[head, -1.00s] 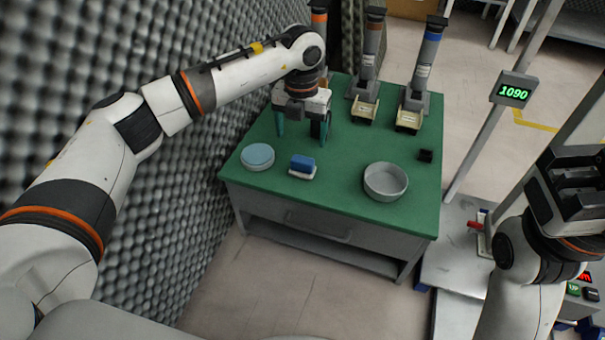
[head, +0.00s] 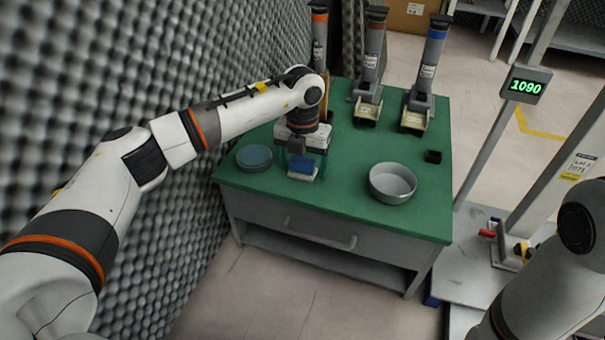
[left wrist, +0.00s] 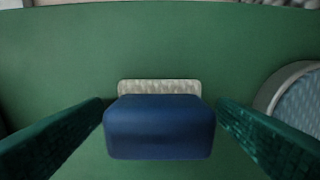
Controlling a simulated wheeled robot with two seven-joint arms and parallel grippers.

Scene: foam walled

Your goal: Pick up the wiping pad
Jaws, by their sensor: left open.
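The wiping pad (head: 303,167) has a blue block-shaped grip on a pale base and lies on the green table top (head: 340,215). In the left wrist view the blue pad (left wrist: 160,127) sits between the fingers, with its pale base showing behind it. My left gripper (head: 302,162) is directly over the pad, pointing down. Its green-faced fingers stand open on either side of the pad, with a gap to it on each side. My right arm shows at the lower right of the head view, but its gripper is out of the picture.
A round blue-topped disc (head: 254,158) lies left of the pad. Upright dispensers (head: 424,75) line the back. A foam wall (head: 190,60) is close on the left.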

